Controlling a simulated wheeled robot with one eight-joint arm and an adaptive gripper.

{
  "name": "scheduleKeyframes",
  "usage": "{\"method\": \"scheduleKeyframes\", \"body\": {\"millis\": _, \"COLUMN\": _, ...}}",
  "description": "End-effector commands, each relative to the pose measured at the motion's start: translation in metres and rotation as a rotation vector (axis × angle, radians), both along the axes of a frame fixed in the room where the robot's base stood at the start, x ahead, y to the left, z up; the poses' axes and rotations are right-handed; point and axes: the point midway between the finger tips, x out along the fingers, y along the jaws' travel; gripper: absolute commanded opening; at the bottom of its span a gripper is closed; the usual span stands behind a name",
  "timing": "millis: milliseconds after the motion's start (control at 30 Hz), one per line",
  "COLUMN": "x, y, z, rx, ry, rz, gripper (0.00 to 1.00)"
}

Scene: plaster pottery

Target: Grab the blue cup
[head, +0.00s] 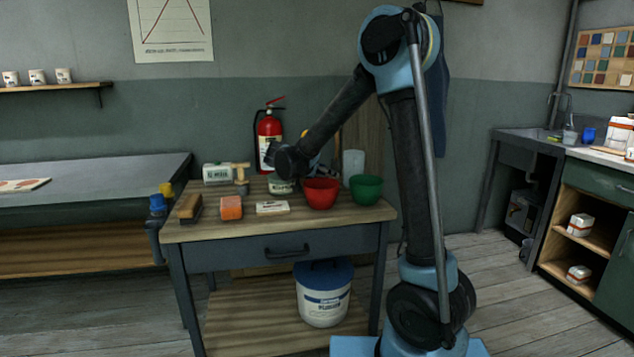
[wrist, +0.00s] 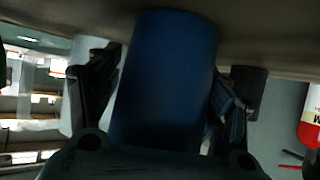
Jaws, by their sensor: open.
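A dark blue cup (wrist: 166,60) fills the middle of the wrist view, which looks upside down, with the tabletop at its upper edge. My gripper (wrist: 164,92) is open, with one dark finger on each side of the cup. Whether the fingers touch the cup, I cannot tell. In the head view my gripper (head: 280,158) is over the back of the wooden table (head: 210,228), and I cannot make out this cup there; my arm likely hides it.
A red bowl (head: 321,194) and a green bowl (head: 366,189) stand right of my gripper. A white jug (head: 353,163) and a red fire extinguisher (head: 267,132) are behind. A sponge (head: 231,208) and brush (head: 188,208) lie at the front left. Another blue cup (head: 588,135) stands by the sink.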

Motion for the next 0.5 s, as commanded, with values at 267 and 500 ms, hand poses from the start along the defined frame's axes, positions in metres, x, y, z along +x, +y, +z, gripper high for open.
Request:
{"method": "scheduleKeyframes", "body": {"millis": 267, "x": 0.0000, "y": 0.0002, "z": 0.0000, "rx": 0.000, "ry": 0.000, "rz": 0.000, "gripper": 0.47}}
{"method": "scheduleKeyframes", "body": {"millis": 500, "x": 0.0000, "y": 0.0002, "z": 0.0000, "rx": 0.000, "ry": 0.000, "rz": 0.000, "gripper": 0.22}}
